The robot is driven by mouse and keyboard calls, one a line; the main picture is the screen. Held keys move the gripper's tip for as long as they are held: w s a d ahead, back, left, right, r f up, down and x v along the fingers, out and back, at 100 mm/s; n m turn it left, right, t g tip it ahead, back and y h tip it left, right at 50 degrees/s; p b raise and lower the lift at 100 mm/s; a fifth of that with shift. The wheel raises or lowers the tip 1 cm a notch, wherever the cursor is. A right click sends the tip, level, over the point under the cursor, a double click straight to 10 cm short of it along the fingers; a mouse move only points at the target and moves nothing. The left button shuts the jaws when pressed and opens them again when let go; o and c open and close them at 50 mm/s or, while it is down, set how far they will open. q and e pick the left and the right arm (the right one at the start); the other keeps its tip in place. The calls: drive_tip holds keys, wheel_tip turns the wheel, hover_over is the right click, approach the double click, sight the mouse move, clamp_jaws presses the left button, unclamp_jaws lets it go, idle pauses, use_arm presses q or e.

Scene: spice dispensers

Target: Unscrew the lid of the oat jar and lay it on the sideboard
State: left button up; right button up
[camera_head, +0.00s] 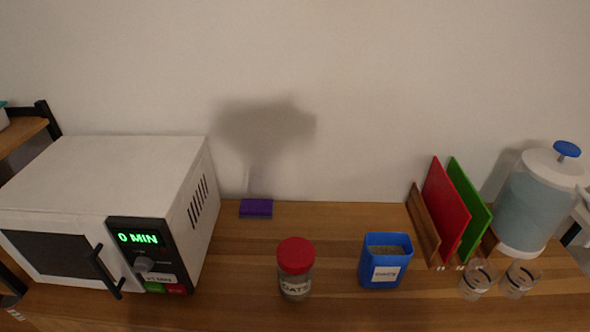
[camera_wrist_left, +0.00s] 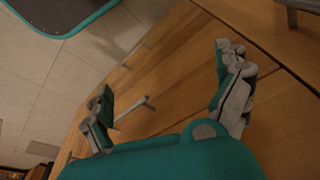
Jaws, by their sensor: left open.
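The oat jar (camera_head: 295,284) stands upright on the wooden sideboard (camera_head: 235,285) in the head view, near the middle. It is clear, with an "OATS" label and a red lid (camera_head: 295,255) seated on top. My left gripper (camera_wrist_left: 162,82) shows only in the left wrist view, its two fingers spread wide with nothing between them. Wooden drawer fronts and the floor lie beyond the fingers there, and the jar is not in that view. My right gripper is in neither view.
A white microwave (camera_head: 110,190) fills the left. A blue "OATS" container (camera_head: 382,275) stands right of the jar. Cutting boards (camera_head: 447,212), two clear cups (camera_head: 478,280) and a dispenser (camera_head: 528,205) are farther right. A purple sponge (camera_head: 256,208) lies behind. Sideboard between microwave and jar is clear.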

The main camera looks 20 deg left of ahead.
use_arm(q)
wheel_tip(320, 180, up, 22)
drive_tip(key=w+t+p, duration=0.1)
drive_tip(key=w+p, duration=0.1)
drive_tip(key=p, duration=0.2)
drive_tip(key=w+d+r+m+h, duration=0.3)
drive_tip(key=w+d+r+m, duration=0.15)
drive_tip(key=w+d, duration=0.35)
wheel_tip(320, 180, up, 22)
drive_tip(key=m+g+y+p, duration=0.2)
drive_tip(key=m+g+y, duration=0.1)
drive_tip(key=m, duration=0.7)
hover_over(294, 251)
wheel_tip(294, 251, down, 17)
drive_tip(key=p, duration=0.3)
drive_tip(key=shift+f, duration=0.1)
drive_tip(key=shift+c, duration=0.4)
